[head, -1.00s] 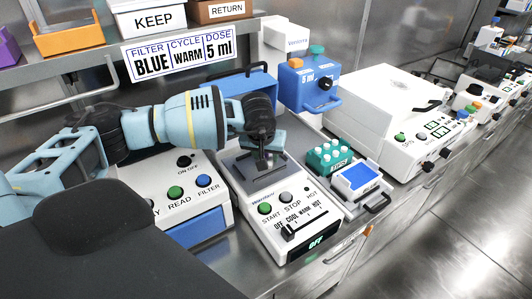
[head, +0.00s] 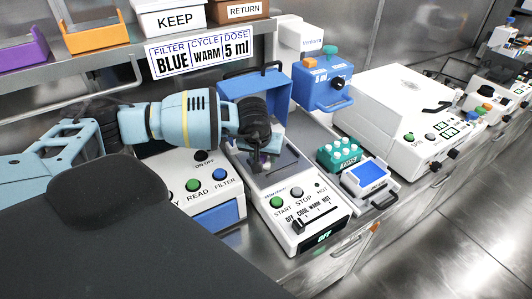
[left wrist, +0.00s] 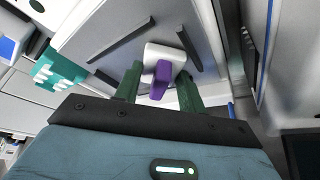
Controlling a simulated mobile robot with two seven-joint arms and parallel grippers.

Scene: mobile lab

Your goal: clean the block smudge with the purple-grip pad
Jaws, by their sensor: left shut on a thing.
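The purple-grip pad shows in the left wrist view as a white pad (left wrist: 165,54) with a purple grip (left wrist: 161,80). My left gripper (left wrist: 160,88) is shut on the grip, its dark green fingers on either side. In the head view the left gripper (head: 260,162) points down over the grey block plate (head: 285,163) of the white heater (head: 305,220). The pad is mostly hidden there by the gripper. The block's grey top (left wrist: 115,35) lies behind the pad in the wrist view; I cannot tell if they touch. I cannot make out a smudge. My right gripper is not in view.
A blue-fronted reader (head: 215,200) stands left of the heater. A teal rack (head: 338,152) and a small blue-topped device (head: 368,174) stand to its right. A blue dispenser (head: 322,85) is behind. A shelf sign (head: 199,53) reads BLUE, WARM, 5 ml.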

